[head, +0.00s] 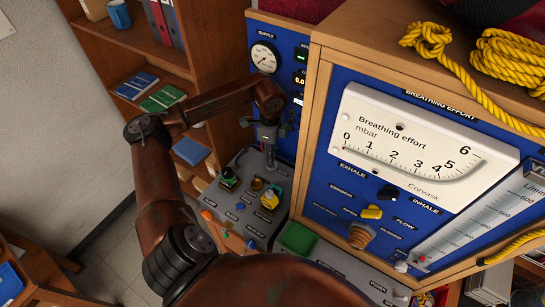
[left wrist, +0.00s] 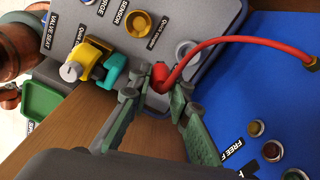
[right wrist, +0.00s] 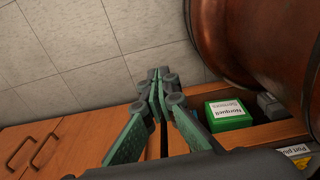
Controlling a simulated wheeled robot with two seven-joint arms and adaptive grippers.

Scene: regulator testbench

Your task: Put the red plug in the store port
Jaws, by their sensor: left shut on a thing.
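The red plug (left wrist: 161,76) shows in the left wrist view between the fingertips of my left gripper (left wrist: 160,84), which is shut on it. A red hose (left wrist: 240,45) runs from the plug to the right. In the head view my left gripper (head: 268,140) points down over the back of the sloped grey port panel; the plug is hardly visible there. In the left wrist view a brass-ringed port (left wrist: 138,23) and a grey ring port (left wrist: 184,50) lie just beyond the plug. No store label is readable. My right gripper (right wrist: 157,82) is shut and empty, away from the panel.
A yellow block with a teal part (left wrist: 95,62) stands on the panel beside the left gripper. The blue test bench (head: 420,150) rises to the right. A green tray (head: 298,238) lies in front. A green box (right wrist: 228,113) is right of my right gripper.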

